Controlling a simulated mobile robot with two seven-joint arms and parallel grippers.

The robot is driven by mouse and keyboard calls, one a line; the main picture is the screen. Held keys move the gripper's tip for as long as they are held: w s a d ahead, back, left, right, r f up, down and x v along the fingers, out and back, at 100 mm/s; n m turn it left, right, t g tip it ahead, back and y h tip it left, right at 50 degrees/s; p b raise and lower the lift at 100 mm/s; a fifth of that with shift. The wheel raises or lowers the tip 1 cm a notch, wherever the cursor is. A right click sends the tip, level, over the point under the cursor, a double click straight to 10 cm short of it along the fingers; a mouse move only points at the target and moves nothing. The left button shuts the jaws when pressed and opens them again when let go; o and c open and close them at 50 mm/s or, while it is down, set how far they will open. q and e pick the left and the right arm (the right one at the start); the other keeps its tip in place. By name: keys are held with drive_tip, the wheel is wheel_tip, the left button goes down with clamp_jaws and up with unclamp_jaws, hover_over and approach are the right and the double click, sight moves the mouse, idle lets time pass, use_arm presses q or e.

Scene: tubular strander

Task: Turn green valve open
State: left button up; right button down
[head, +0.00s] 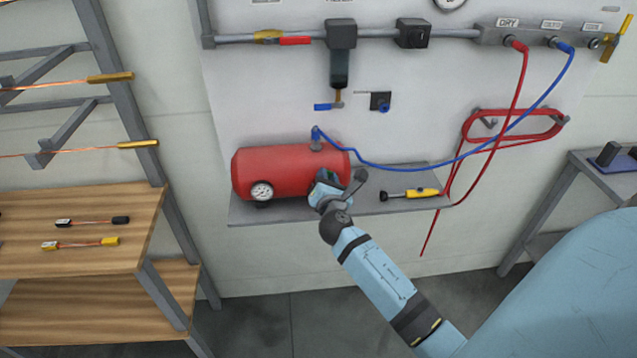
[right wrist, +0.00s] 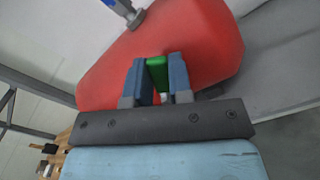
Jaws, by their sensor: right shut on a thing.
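The green valve (right wrist: 157,72) shows in the right wrist view as a small green handle at the red tank (right wrist: 200,45). My right gripper (right wrist: 158,82) is shut on it, with one blue finger on each side. In the head view the red tank (head: 285,170) lies on a grey shelf, and my right gripper (head: 328,185) is at its right end. The gripper and wrist hide the green valve there. How far the valve is turned cannot be told. My left gripper is not in view.
A blue hose (head: 400,167) runs from the tank's top to the wall manifold (head: 545,35). A yellow-handled tool (head: 410,194) lies on the shelf (head: 300,213) right of my gripper. A red hose (head: 520,112) hangs farther right. A wooden rack (head: 90,205) stands at the left.

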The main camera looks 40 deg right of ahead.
drive_tip(key=f+m+b, duration=0.1)
drive_tip(key=m+b, duration=0.1)
drive_tip(key=m, duration=0.1)
drive_tip(key=s+d+f+m+b, duration=0.1)
drive_tip(key=m+b, duration=0.1)
drive_tip(key=m, duration=0.2)
drive_tip(key=d+f+m+b, duration=0.1)
drive_tip(key=f+m+b, duration=0.1)
drive_tip(key=m, duration=0.1)
drive_tip(key=shift+s+m, duration=0.15)
drive_tip(key=shift+m, duration=0.25)
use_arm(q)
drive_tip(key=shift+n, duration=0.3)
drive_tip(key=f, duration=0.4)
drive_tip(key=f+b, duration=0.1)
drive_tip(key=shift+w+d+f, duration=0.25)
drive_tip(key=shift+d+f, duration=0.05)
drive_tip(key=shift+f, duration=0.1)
use_arm(e)
drive_tip(key=shift+f+m, duration=0.2)
drive_tip(key=shift+m, duration=0.3)
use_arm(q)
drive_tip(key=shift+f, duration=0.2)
use_arm(e)
drive_tip(key=c, duration=1)
unclamp_jaws()
drive_tip(key=shift+d, duration=0.1)
